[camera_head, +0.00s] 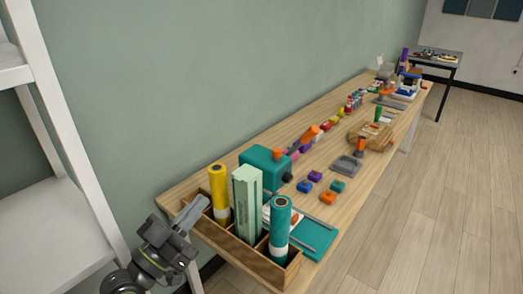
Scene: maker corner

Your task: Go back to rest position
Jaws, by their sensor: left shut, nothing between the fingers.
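My left gripper (199,206) is in the camera_head view at the lower left, its arm coming in from the bottom left edge. It is shut with nothing held, at the left end of a long wooden table (180,194). Its fingertips are close to a wooden box (233,245) at the table's near end; I cannot tell whether they touch it. My right gripper is not in view.
The box holds a yellow roll (219,193), a pale green block (247,204) and a teal roll (280,226). Behind stands a teal machine (265,167). A white shelf (62,130) is left of my arm. The wooden floor (440,200) at right is clear.

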